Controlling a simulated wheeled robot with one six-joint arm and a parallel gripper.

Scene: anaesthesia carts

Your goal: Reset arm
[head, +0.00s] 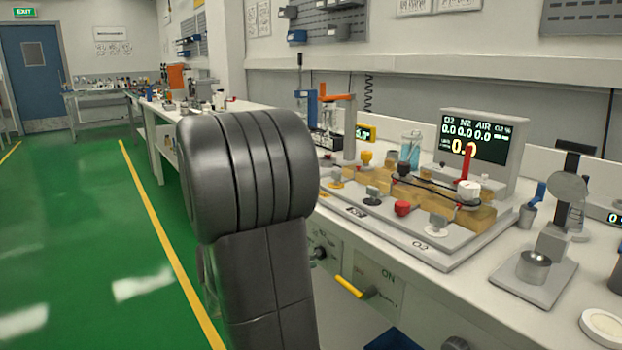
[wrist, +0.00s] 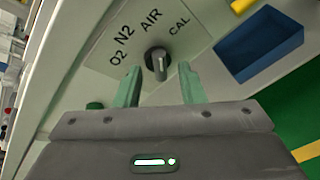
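In the wrist view my gripper (wrist: 158,72) is open, its two green fingers spread apart. A dark selector knob (wrist: 157,60) sits between and just beyond the fingertips. Neither finger visibly touches it, though the depth gap is hard to judge. The knob is on a pale panel (wrist: 190,32) marked O2, N2, AIR and CAL. In the head view my dark arm fills the middle, and the gripper is hidden behind it. The front panel's dark knob (head: 318,253) shows just right of the arm.
A yellow handle (head: 350,288) sticks out of the bench front near the arm. A blue bin (wrist: 262,45) lies right of the knob panel. The bench top holds a gas board (head: 450,254) and a display (head: 480,135). The green floor (head: 85,250) at left is clear.

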